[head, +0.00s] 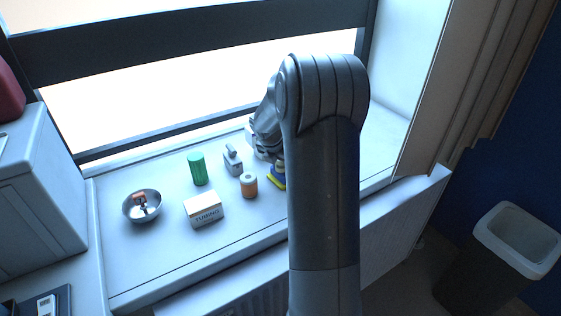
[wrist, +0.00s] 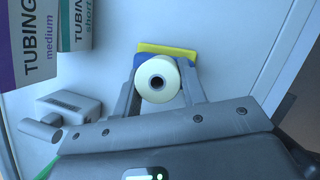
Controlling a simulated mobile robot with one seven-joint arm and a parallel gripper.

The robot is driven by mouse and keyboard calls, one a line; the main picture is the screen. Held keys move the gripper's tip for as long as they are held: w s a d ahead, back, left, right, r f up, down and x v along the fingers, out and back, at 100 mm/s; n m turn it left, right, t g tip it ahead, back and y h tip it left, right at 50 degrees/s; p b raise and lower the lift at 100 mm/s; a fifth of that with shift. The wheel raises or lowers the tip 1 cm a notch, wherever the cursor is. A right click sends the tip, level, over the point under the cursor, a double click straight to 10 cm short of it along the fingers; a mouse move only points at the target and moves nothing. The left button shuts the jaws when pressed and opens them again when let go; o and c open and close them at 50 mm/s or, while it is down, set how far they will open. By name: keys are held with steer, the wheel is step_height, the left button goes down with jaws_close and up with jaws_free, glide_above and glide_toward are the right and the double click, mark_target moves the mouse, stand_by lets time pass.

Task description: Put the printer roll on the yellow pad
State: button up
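The printer roll (wrist: 157,80) is pale cream with a dark centre hole, seen end-on in the wrist view. My gripper (wrist: 158,88) has one finger on each side of it, and both fingers appear to touch it. The yellow pad (wrist: 167,49) shows as a yellow strip just beyond the roll, with blue showing beside the roll; the roll hides part of it. In the head view the yellow pad (head: 277,185) is a small yellow and blue patch on the sill, partly hidden by my arm. I cannot tell whether the roll rests on it.
A tubing box (head: 204,209), orange jar (head: 248,185), green cylinder (head: 197,168), grey device (head: 232,161) and metal bowl (head: 131,212) stand left of my gripper. A bin (head: 518,235) stands right.

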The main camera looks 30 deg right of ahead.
steer(key=o, duration=0.4)
steer(key=shift+r, duration=0.15)
steer(key=s+a+r+m, duration=0.2)
steer(key=s+a+r, duration=0.25)
steer(key=r, duration=0.35)
steer(key=s+a+r+m, duration=0.3)
steer(key=a+r, duration=0.3)
steer(key=r, duration=0.2)
steer(key=s+a+m+t+y, duration=0.1)
steer(key=s+a+m, duration=0.4)
steer(key=s+m, duration=0.1)
steer(key=s+a+r+m+t+y, duration=0.1)
steer(key=s+a+m, duration=0.4)
steer(key=s, duration=0.4)
steer(key=s+a+m+t+y, duration=0.1)
steer(key=s+a+m+y, duration=0.1)
steer(key=s+a+m, duration=0.3)
steer(key=shift+s+a+r+m, duration=0.1)
steer(key=shift+s+r+m, duration=0.05)
steer(key=shift+s+m, duration=1.4)
